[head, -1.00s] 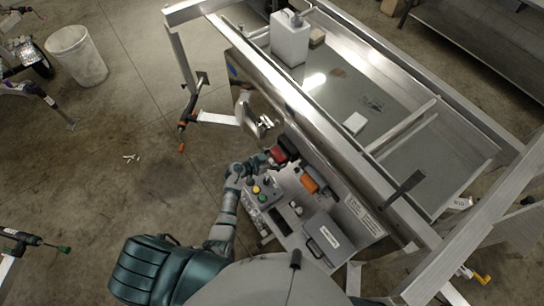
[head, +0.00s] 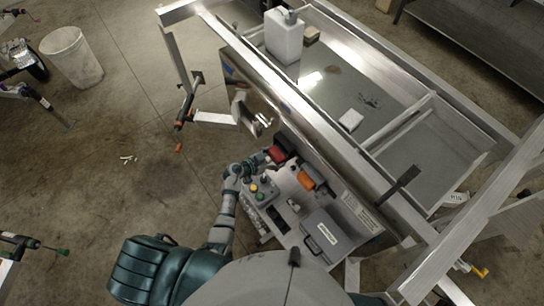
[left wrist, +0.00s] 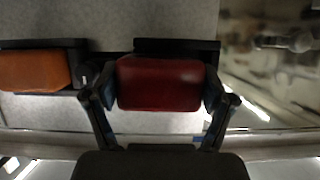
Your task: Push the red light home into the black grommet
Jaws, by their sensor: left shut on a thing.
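The red light (head: 277,155) is at the side of the metal trailer, and it fills the middle of the left wrist view (left wrist: 160,84). My left gripper (head: 266,159) is shut on it, with one finger at each short end in the left wrist view (left wrist: 160,98). The black grommet (left wrist: 177,45) shows as a dark rim behind the light's upper edge. The light hides most of the grommet. I cannot tell how deep the light sits in it. My right gripper is not in view.
An orange light (head: 306,180) in a black surround sits beside the red one. A grey control box with coloured buttons (head: 262,190) and a grey case (head: 325,238) lie just below. A white jug (head: 284,37) stands in the trailer.

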